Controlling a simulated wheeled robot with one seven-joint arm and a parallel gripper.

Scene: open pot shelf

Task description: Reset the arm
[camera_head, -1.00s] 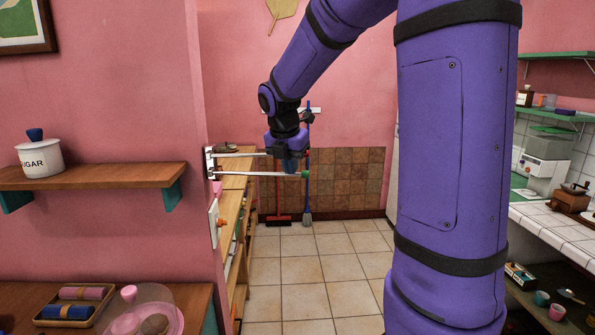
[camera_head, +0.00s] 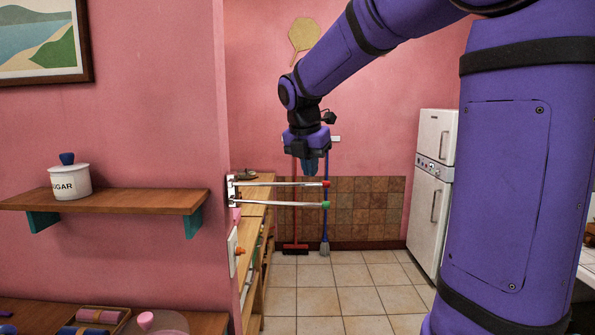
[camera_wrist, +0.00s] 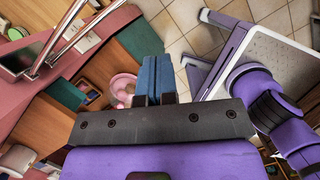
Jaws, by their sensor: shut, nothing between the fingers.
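My purple arm reaches up and over to the left in the head view, with its forearm sloping down to the wrist. My gripper (camera_head: 310,166) points down in front of the pink back wall, close above the metal rods by the wall corner. In the wrist view its blue fingers (camera_wrist: 157,78) are together with nothing between them. The fingertips point down toward the floor and the shelf side.
Two metal rods (camera_head: 280,204) with red and green tips jut from the wall corner below my gripper. A wooden shelf (camera_head: 110,201) holds a sugar jar (camera_head: 70,180). A white fridge (camera_head: 432,185) stands at the back right. The tiled floor (camera_head: 345,300) is clear.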

